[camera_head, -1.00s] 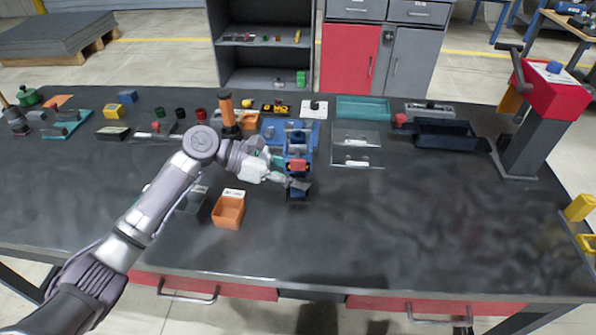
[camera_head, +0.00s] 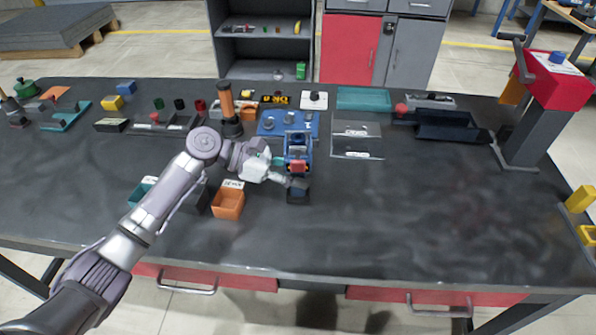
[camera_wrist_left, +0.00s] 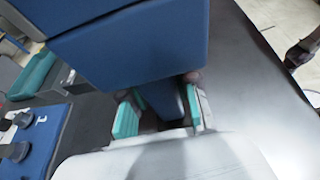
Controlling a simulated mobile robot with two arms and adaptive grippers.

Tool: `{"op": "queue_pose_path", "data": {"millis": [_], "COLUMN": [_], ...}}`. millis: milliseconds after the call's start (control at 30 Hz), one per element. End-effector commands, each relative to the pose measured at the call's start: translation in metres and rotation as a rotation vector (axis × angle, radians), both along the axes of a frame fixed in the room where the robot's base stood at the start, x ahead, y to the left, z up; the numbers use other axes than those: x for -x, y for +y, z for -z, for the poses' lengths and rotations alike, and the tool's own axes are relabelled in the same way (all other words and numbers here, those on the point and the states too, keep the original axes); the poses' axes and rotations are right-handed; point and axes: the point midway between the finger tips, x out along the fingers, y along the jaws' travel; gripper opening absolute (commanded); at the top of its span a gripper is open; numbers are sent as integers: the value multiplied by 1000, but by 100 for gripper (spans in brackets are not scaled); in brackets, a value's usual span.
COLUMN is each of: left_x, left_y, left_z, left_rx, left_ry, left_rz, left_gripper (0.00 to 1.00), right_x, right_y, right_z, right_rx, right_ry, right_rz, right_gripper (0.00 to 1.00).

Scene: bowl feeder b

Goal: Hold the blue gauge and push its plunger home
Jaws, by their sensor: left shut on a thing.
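The blue gauge (camera_head: 299,145) stands near the middle of the table, with a red part on its front and a dark block (camera_head: 298,190) below it. My left gripper (camera_head: 280,170) reaches it from the left and is shut on it. In the left wrist view, the teal finger pads of my left gripper (camera_wrist_left: 163,110) lie on both sides of a narrow dark blue part, under the gauge's large blue body (camera_wrist_left: 135,40). I cannot make out the plunger. My right gripper is not in view.
A red press (camera_head: 550,80) stands far right. The table's right front is clear.

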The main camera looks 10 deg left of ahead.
Motion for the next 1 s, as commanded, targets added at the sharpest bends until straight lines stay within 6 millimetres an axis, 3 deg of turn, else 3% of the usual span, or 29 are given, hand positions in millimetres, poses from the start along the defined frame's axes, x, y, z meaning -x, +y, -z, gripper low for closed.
{"op": "queue_pose_path", "data": {"millis": [1000], "left_x": [0], "left_y": [0], "left_z": [19], "left_rx": [1], "left_ry": [-1], "left_rz": [-1], "left_gripper": [0], "right_x": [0], "right_y": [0], "right_z": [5], "right_rx": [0], "right_ry": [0], "right_rz": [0], "right_gripper": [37]}}
